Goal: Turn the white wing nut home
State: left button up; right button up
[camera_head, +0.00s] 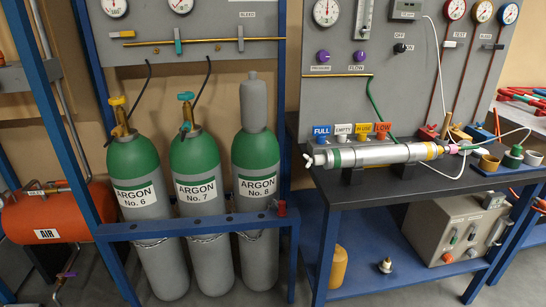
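A small white wing nut (309,161) shows at the left end of a silver horizontal cylinder (375,155) on the dark bench (345,192). One wing points up and one points down. The cylinder has a green band near its left end and a yellow band near its right end. It rests on dark supports. How far the nut is threaded is too small to tell. Neither of my grippers is in view.
Argon bottles (257,165) stand behind a blue rail (195,227) left of the bench. Coloured tags (342,129) stand behind the cylinder. A white tube and small fittings (489,162) lie right of it. A gauge panel (400,60) rises behind. Space left of the nut looks clear.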

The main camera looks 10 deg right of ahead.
aim_at(309, 159)
jog(key=u, duration=0.55)
jog(key=i, duration=0.75)
jog(key=u, duration=0.1)
